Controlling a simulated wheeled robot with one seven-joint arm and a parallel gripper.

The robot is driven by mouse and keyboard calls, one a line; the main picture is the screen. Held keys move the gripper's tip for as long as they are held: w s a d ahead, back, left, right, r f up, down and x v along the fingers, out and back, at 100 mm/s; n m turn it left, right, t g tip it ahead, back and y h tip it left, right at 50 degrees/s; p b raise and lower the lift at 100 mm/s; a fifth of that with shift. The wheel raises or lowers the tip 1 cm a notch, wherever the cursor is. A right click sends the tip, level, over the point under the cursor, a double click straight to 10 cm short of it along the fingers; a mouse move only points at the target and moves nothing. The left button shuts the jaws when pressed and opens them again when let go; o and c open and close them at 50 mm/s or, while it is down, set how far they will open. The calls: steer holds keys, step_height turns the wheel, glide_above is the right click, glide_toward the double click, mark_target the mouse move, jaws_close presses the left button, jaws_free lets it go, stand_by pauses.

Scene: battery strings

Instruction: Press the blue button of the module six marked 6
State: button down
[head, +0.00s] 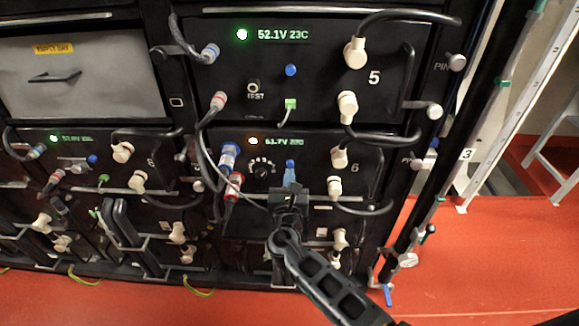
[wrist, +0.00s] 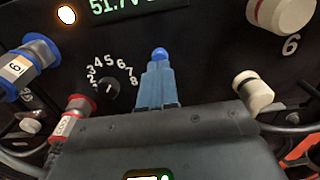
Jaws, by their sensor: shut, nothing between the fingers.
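The module marked 6 (head: 315,150) is a black unit in the lower right of the rack in the head view, with an orange light and a green display. Its blue button (head: 290,163) is small and round; it also shows in the wrist view (wrist: 160,52). My gripper (head: 290,172) is shut and empty, its blue fingertips right at the button from below. In the wrist view the fingertips (wrist: 159,66) line up with the button and overlap its lower edge. I cannot tell whether they touch it or whether it is pushed in.
A numbered dial (wrist: 109,88) and blue and red cable plugs (wrist: 38,53) are left of the fingers. Cream plugs (head: 339,158) are on the right. Module 5 (head: 330,80) is above, with its own blue button (head: 291,70).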

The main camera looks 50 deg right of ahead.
steer(key=shift+b+x, duration=0.35)
steer(key=shift+x, duration=0.95)
stand_by(0.4)
steer(key=p+v, duration=0.2)
steer(key=v, duration=0.6)
stand_by(0.5)
steer(key=shift+f, duration=0.1)
stand_by(0.4)
